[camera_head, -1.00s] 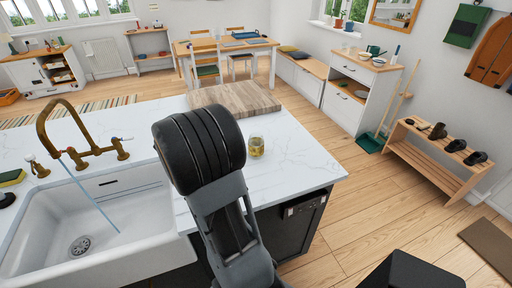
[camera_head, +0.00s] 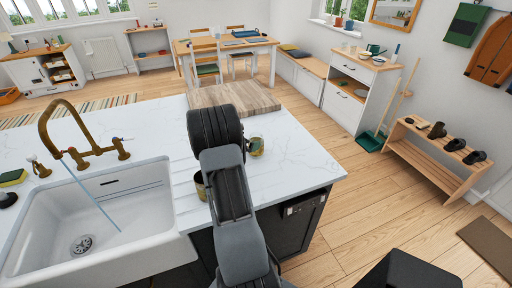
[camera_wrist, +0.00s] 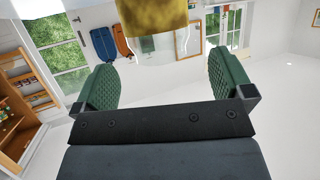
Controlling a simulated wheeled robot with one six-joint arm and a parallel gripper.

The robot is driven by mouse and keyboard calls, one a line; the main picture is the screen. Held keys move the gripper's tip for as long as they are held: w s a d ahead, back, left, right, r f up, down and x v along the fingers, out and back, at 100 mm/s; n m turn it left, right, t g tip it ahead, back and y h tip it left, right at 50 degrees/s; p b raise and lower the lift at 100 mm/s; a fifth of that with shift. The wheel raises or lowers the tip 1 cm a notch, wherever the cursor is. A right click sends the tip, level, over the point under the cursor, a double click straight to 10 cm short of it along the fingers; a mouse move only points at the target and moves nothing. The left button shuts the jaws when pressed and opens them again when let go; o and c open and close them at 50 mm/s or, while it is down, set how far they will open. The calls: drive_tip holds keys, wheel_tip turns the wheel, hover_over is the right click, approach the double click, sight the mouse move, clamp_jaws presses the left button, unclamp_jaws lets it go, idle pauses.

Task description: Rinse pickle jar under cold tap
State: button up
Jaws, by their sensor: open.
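The pickle jar (camera_head: 259,145), small and clear with yellow-green contents, stands on the white marble counter right of the sink. My gripper lies largely hidden behind my arm in the head view, close to the jar. In the wrist view my gripper (camera_wrist: 166,83) is open, its green pads wide apart. A yellow-gold thing (camera_wrist: 155,15) with clear glass around it, which looks like the jar, shows at the top edge, ahead of the pads and not gripped. The brass tap (camera_head: 82,135) stands behind the white sink (camera_head: 130,205); a thin blue stream (camera_head: 97,203) falls into the basin.
A small olive-gold container (camera_head: 201,186) stands left of my arm, partly hidden by it. A wooden board (camera_head: 232,97) lies at the counter's back edge. A yellow-green sponge (camera_head: 13,177) is left of the sink. The counter right of the jar is clear to its edge.

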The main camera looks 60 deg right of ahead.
sight(261, 137)
drive_tip(key=shift+p+x, duration=0.8)
drive_tip(key=shift+x, duration=1.9)
drive_tip(key=shift+r, duration=0.1)
drive_tip(key=c, duration=1.2)
drive_tip(key=shift+r, duration=0.1)
